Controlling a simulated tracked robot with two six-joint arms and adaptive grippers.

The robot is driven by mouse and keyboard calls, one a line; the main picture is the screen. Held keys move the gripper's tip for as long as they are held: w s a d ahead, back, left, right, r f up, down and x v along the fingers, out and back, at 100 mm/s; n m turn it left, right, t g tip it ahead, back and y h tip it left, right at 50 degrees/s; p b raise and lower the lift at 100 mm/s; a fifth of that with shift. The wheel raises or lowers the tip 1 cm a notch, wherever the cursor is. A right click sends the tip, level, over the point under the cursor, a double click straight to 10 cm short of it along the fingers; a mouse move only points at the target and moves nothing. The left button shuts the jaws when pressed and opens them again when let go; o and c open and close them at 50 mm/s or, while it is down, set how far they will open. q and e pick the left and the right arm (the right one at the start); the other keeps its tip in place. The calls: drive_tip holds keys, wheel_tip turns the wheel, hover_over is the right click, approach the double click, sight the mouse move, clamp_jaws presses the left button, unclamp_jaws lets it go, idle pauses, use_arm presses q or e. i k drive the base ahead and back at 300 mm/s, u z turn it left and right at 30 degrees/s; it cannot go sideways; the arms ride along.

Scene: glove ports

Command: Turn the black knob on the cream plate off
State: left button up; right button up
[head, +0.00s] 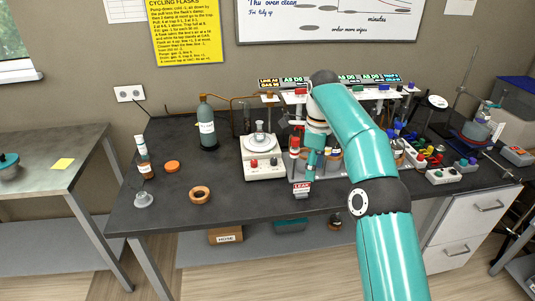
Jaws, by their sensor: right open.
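A cream-white bench unit (265,173) stands at the middle of the dark bench, with a small glass vessel (260,138) on top. Its front carries small reddish controls; I cannot make out a black knob there for sure. My right gripper (311,166) is open, pointing down just right of this unit, in front of the crowded rack. My teal arm hides much of the bench behind it. The gripper's fingers are small and hard to separate from the things around them. My left gripper is not in view.
A dark bottle (208,128), a small labelled bottle (143,158), an orange disc (172,167) and a copper-coloured ring (200,194) stand to the left. A cream box with coloured knobs (443,176) is at the right.

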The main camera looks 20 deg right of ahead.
sight(273, 160)
drive_tip(key=i, duration=0.9)
drive_tip(key=z, duration=0.05)
